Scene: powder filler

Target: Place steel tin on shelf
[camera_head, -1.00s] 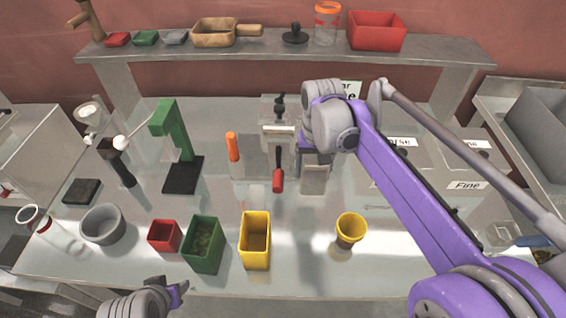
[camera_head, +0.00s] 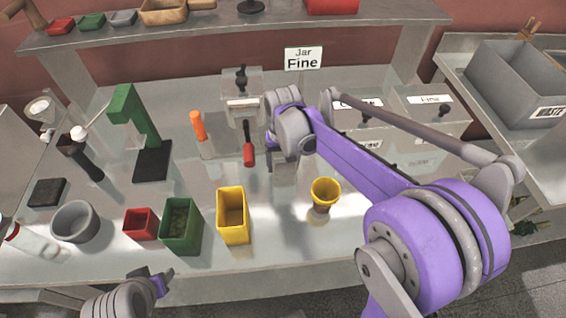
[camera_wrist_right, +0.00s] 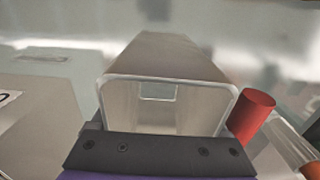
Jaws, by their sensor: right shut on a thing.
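The steel tin (camera_head: 284,172) is a grey, rectangular, open-topped box, largely hidden by my right arm in the head view. My right gripper (camera_head: 287,150) is shut on it. The wrist view shows the open mouth and long grey body of the tin (camera_wrist_right: 165,85) beyond the dark gripper plate. I cannot tell whether the tin touches the bench.
A red-handled tool (camera_head: 249,154) is just left of the tin. A yellow cup (camera_head: 325,193), yellow box (camera_head: 233,213) and green box (camera_head: 181,224) stand in front. Small trays and a wooden pan occupy the shelf.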

